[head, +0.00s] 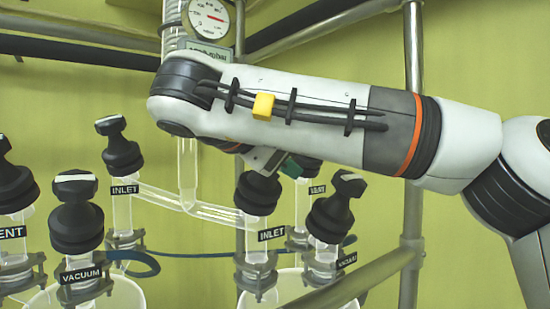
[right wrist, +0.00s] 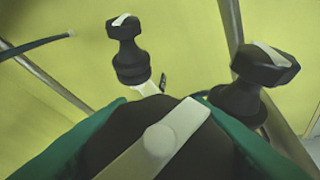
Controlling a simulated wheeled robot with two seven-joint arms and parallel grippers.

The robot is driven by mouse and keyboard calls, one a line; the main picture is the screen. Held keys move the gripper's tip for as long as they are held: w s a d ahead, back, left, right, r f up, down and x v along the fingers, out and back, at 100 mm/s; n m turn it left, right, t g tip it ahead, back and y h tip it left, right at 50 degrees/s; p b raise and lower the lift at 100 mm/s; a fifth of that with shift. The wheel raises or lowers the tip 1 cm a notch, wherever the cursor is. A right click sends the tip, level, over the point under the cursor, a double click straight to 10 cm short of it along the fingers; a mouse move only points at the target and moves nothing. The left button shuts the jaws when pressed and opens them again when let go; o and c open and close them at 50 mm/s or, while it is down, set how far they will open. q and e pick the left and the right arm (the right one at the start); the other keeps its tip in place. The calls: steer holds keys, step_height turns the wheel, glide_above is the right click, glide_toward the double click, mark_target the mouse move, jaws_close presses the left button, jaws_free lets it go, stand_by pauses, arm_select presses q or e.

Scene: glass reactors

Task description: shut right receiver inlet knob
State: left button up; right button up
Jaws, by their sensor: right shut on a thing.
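The right receiver's inlet knob (head: 258,190) is black and sits on a glass neck with an INLET label (head: 271,234). My right arm hides its top in the head view. In the right wrist view the knob (right wrist: 190,150) fills the lower middle, with a white bar running diagonally from lower left to upper right. My right gripper (right wrist: 158,125) has its green fingers on both sides of the knob and is shut on it. In the head view only a bit of this gripper (head: 278,162) shows below the arm. My left gripper is not in view.
Close by stand the right receiver's vacuum knob (head: 335,205) and another black knob (head: 306,172), partly hidden. The left receiver's INLET knob (head: 120,150) and VACUUM knob (head: 76,215) stand to the left. A metal post (head: 412,150) and a slanting rail (head: 370,275) are at the right.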

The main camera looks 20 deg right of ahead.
steer(key=m+g+p, duration=0.2)
steer(key=p, duration=0.2)
steer(key=m+g+p, duration=0.2)
steer(key=g+p, duration=0.1)
steer(key=p, duration=0.1)
steer(key=s+m+g+p, duration=0.1)
steer(key=m+g+p, duration=0.1)
steer(key=m+p, duration=0.1)
steer(key=shift+d+g+p, duration=0.1)
steer(key=shift+g+p, duration=0.3)
steer(key=shift+p, duration=0.2)
steer(key=shift+f+m+g+y+p, duration=0.3)
steer(key=shift+g+y+p, duration=0.1)
steer(key=shift+p, duration=0.25)
steer(key=shift+s, duration=0.1)
steer(key=shift+f, duration=0.1)
steer(key=o, duration=1)
steer(key=p+v, duration=0.2)
steer(key=v, duration=0.5)
steer(key=shift+a, duration=0.25)
